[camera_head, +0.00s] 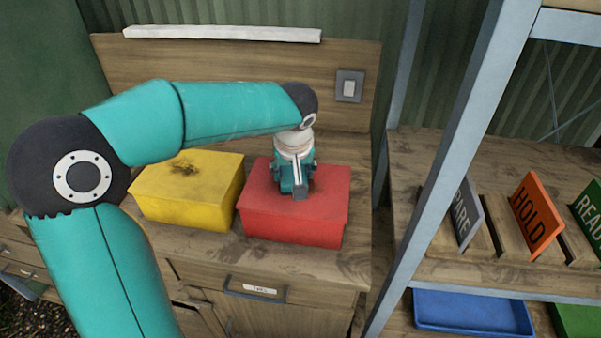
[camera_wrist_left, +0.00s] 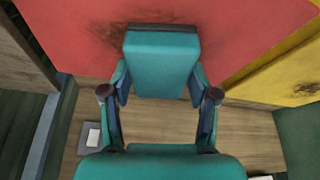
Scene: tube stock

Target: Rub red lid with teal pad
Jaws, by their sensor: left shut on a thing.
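The red box with its red lid (camera_head: 325,205) stands on the wooden bench. The lid also fills the top of the left wrist view (camera_wrist_left: 60,30), with a dark smudge beside the pad. My left gripper (camera_head: 296,185) points down over the lid's middle. In the wrist view, its fingers (camera_wrist_left: 160,94) are shut on the teal pad (camera_wrist_left: 162,62). The pad is at or just above the lid; I cannot tell whether it touches. In the head view the gripper largely hides the pad. My right gripper is not in view.
A yellow box (camera_head: 190,205) with a dark smudge on its lid stands just left of the red box. A wooden backboard (camera_head: 215,65) with a switch (camera_head: 348,86) rises behind. A metal post (camera_head: 440,180) and a shelf with signs stand to the right.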

